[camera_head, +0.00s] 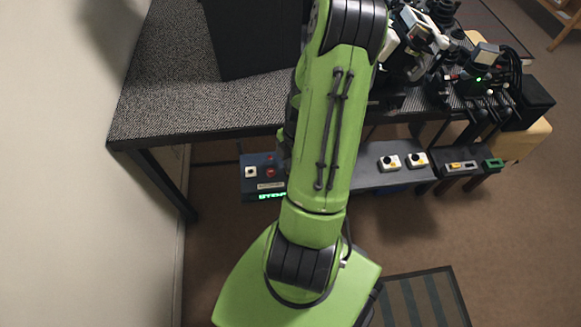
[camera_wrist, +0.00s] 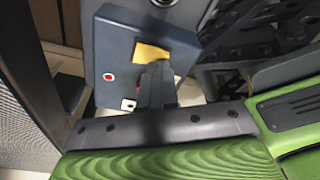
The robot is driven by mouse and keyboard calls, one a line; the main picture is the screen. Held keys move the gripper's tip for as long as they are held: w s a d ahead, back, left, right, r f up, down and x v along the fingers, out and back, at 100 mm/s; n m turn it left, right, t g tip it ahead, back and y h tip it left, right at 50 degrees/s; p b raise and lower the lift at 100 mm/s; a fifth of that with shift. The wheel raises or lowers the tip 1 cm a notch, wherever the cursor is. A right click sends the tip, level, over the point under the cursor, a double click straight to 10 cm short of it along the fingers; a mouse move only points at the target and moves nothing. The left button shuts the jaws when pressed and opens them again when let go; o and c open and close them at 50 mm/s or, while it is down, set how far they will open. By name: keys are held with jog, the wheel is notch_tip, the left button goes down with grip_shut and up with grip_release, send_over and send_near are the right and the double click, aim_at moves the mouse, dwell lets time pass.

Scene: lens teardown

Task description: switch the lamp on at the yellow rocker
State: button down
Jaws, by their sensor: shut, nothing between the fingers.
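In the wrist view, the yellow rocker (camera_wrist: 150,52) is a bright plate set in the face of a dark blue box (camera_wrist: 112,40). My gripper (camera_wrist: 157,68) is shut and empty, with its dark fingertips in front of the rocker's lower edge. The fingers hide part of that edge, and I cannot tell whether they touch it. In the head view, my green arm hides the gripper, and I cannot make out this rocker. No lamp can be made out for certain.
The wrist view shows a red button (camera_wrist: 108,77) on the box, left of the fingers. In the head view, a blue box with a green display (camera_head: 262,184) lies left of my arm, below a grey-topped table (camera_head: 190,110). White switches (camera_head: 390,162) sit on a shelf to the right.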

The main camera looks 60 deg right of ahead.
jog(key=shift+f+b, duration=0.3)
jog(key=shift+f, duration=0.1)
notch_tip(320, 180, up, 7)
jog(key=p, duration=0.5)
jog(key=shift+p, duration=0.3)
dwell(0.4)
